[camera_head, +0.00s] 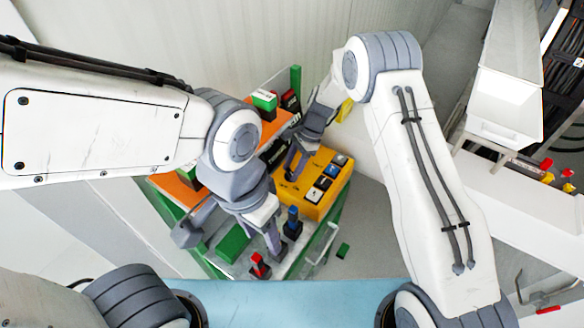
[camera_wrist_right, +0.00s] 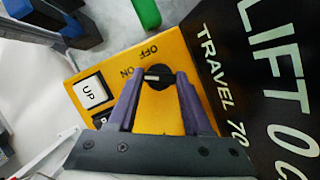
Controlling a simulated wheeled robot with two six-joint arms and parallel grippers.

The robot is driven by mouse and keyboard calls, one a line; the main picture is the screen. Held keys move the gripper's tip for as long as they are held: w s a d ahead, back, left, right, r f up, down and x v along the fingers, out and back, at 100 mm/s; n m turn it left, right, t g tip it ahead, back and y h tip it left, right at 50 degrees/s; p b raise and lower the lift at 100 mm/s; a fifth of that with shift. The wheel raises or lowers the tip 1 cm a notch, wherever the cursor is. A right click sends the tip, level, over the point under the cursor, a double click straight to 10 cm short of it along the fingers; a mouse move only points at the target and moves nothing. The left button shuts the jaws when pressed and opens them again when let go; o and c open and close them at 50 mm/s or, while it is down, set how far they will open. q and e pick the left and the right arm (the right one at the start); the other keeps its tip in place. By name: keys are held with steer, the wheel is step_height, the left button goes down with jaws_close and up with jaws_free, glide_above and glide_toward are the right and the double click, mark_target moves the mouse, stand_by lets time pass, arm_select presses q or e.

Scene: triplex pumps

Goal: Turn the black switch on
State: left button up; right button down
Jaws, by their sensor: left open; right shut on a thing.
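The black switch (camera_wrist_right: 157,82) is a round knob on the yellow control box (camera_head: 318,202), with OFF and ON printed beside it in the right wrist view. My right gripper (camera_wrist_right: 157,78) is shut on the knob, one finger on each side. A pale bar on the knob lies roughly level in that view, its left end toward ON. In the head view my right gripper (camera_head: 293,168) covers the knob at the box's left part. My left gripper (camera_head: 262,234) is open, over the front of the bench near a blue-topped lever (camera_head: 293,221).
Several push buttons, one marked UP (camera_wrist_right: 91,93), sit beside the switch. A black panel lettered TRAVEL and LIFT (camera_wrist_right: 252,75) stands close on the right in the wrist view. A red-topped lever (camera_head: 260,264) and a green block (camera_head: 233,244) are near my left gripper.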

steer(key=shift+c, duration=1.6)
jaws_free()
steer(key=shift+w+d+r, duration=0.15)
steer(key=shift+r, duration=0.3)
steer(key=b+v, duration=0.3)
steer(key=v, duration=0.6)
steer(key=shift+r, duration=0.3)
